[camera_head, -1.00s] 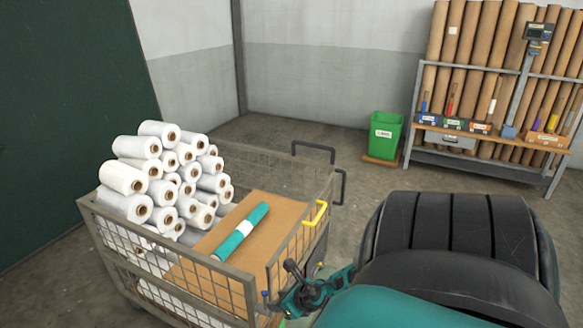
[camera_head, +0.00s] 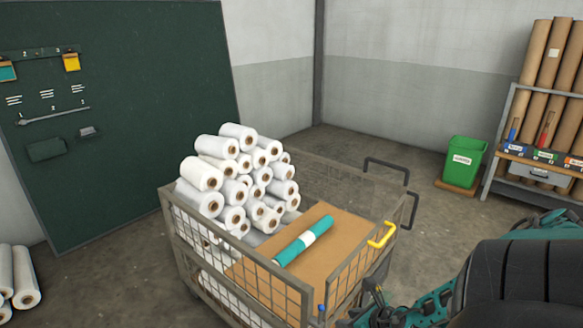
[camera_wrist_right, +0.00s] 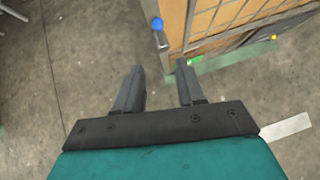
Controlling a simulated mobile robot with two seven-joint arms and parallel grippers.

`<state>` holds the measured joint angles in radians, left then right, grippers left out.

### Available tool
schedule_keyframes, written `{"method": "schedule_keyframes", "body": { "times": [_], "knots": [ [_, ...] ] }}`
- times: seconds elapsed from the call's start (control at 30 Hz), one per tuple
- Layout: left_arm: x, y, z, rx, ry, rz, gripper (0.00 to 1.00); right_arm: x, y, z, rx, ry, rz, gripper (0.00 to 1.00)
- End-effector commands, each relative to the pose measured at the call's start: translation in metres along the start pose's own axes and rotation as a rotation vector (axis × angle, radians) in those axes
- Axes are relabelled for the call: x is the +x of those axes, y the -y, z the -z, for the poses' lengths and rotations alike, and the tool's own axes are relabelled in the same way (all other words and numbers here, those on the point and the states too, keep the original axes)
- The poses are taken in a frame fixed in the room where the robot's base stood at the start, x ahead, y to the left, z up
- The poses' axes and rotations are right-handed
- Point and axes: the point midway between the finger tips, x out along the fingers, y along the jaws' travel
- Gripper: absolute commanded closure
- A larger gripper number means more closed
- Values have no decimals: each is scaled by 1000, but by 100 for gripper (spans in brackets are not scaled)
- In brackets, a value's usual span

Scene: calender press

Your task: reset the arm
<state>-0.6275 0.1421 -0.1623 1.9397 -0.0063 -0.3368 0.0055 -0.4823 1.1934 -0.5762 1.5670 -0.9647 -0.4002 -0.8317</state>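My right gripper (camera_wrist_right: 160,66) is open in the right wrist view, with two dark fingers apart and only floor between them. The blue-capped post (camera_wrist_right: 157,24) of the cart is just beyond the fingertips. In the head view my right arm (camera_head: 432,305) comes in at the lower right, beside the cart's near right corner; its gripper end is small and partly hidden. My left gripper is not in view.
The wire-sided cart (camera_head: 178,214) holds stacked white rolls (camera_head: 245,180) and a teal roll (camera_head: 303,241) on a brown board. A green bin (camera_head: 464,160) and a rack of brown tubes (camera_head: 540,80) stand at the back right. A dark green board (camera_head: 120,120) is at left.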

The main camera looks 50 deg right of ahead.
Motion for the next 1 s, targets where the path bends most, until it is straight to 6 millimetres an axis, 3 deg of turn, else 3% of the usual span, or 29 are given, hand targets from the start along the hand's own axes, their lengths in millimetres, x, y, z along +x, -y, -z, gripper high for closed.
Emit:
{"method": "schedule_keyframes", "body": {
  "times": [0.23, 0.37, 0.53, 0.7, 0.8, 1.0],
  "knots": [
    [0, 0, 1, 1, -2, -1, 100, 0, -4, 2, 26, -2, -4, 61],
    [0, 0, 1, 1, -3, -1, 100, 2, -37, 17, 243, -17, -31, 61],
    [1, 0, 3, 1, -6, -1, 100, 0, -125, 40, 868, -77, -93, 61],
    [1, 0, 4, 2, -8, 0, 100, -13, -211, 38, 1571, -171, -154, 61],
    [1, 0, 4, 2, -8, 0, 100, -23, -252, 27, 1971, -236, -185, 61],
    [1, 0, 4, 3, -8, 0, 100, -40, -298, -2, 2593, -353, -236, 61]
  ]
}}
